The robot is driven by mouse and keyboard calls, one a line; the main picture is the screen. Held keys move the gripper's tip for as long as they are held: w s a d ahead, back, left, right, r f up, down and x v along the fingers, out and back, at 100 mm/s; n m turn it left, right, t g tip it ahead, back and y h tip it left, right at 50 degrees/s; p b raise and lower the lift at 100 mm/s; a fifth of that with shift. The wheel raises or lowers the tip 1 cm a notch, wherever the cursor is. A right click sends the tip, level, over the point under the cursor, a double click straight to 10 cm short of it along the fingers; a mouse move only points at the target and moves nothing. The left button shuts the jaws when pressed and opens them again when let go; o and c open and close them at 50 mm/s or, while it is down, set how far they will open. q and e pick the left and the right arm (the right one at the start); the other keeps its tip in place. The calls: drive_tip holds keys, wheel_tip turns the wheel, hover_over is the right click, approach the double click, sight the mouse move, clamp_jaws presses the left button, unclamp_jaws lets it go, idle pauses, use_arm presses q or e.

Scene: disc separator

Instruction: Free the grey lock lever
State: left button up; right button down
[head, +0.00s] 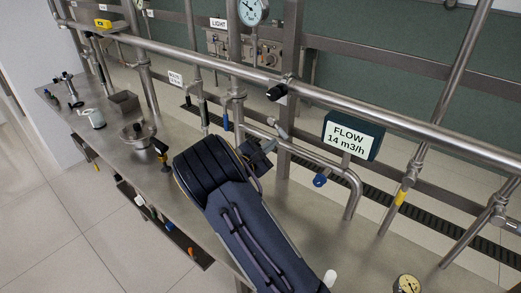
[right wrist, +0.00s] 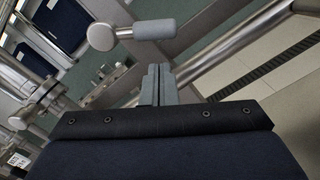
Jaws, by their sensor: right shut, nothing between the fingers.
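The grey lock lever (right wrist: 155,29) shows in the right wrist view as a short grey cylinder on a metal stem with a round knob-like end (right wrist: 100,37). In the head view, what looks like the same grey lever (head: 278,128) sits on the pipework just beyond my right gripper (head: 267,146). My right gripper's fingers (right wrist: 157,72) are shut and empty. Their tips point at the lever and appear just short of it; I cannot tell whether they touch. My right forearm hides part of the bench. My left gripper is not in view.
A long steel pipe (head: 200,62) crosses above the bench (head: 205,210). A FLOW display (head: 352,137), a blue-handled valve (head: 320,180) and a bent pipe (head: 352,190) stand to the right. A funnel-like bowl (head: 137,134) and small fittings are at left.

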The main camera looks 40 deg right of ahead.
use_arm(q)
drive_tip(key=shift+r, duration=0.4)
use_arm(e)
drive_tip(key=shift+s+d+r, duration=0.3)
drive_tip(key=shift+s+r, duration=0.2)
drive_tip(key=shift+r, duration=0.2)
use_arm(q)
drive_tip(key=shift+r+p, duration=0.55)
drive_tip(key=shift+p, duration=0.2)
use_arm(e)
drive_tip(key=shift+s+d+r+n, duration=0.1)
drive_tip(key=shift+s+r+n, duration=0.2)
drive_tip(key=shift+n, duration=0.5)
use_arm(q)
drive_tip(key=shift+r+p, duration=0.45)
use_arm(e)
drive_tip(key=shift+s+d+r+n, duration=0.25)
drive_tip(key=shift+s+r+n, duration=0.45)
drive_tip(key=shift+s+r, duration=0.25)
drive_tip(key=shift+r, duration=0.2)
